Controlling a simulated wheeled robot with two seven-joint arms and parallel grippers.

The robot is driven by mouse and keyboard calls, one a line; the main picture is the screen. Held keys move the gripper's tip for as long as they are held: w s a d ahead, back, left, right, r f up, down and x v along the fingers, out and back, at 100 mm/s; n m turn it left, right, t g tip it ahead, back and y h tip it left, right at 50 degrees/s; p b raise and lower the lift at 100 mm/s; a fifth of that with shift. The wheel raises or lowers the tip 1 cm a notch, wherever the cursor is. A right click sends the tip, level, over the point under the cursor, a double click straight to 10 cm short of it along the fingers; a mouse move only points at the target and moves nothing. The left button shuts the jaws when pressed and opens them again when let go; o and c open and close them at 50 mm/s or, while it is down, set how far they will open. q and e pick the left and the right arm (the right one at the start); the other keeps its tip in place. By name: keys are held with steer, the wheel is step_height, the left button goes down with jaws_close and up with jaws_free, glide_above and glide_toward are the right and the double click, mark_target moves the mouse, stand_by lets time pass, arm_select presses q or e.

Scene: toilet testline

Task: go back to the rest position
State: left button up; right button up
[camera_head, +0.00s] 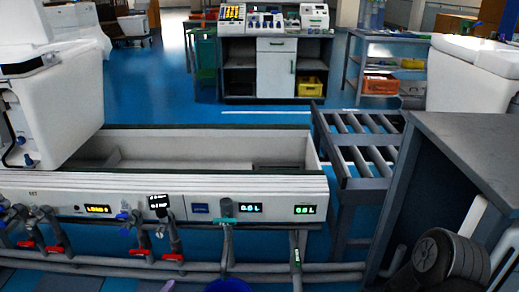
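Neither of my grippers shows in the head view; no fingertips are visible. The test bench (250,187) stands in front of me, with an open basin in its top and lit displays on its front. A white toilet (55,100) sits on the left end of the bench, cut off by the picture's edge. Several valves with red handles (170,257) and blue handles hang on pipes below the bench front.
A roller conveyor (362,150) adjoins the bench's right end. A grey-topped table (470,150) stands at right, with another white toilet (470,75) behind it. A cabinet (276,68) and a shelf rack (385,50) stand at the back. Blue floor (150,85) between is clear.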

arm_select(q)
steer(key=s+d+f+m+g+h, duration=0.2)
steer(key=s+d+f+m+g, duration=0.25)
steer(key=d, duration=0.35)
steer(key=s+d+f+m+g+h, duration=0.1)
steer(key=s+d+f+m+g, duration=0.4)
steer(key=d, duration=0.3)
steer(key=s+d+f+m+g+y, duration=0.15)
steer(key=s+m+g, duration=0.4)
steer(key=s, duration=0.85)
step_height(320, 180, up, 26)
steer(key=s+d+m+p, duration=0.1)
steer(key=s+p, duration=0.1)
steer(key=p, duration=2.4)
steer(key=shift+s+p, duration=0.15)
steer(key=shift+p, duration=0.25)
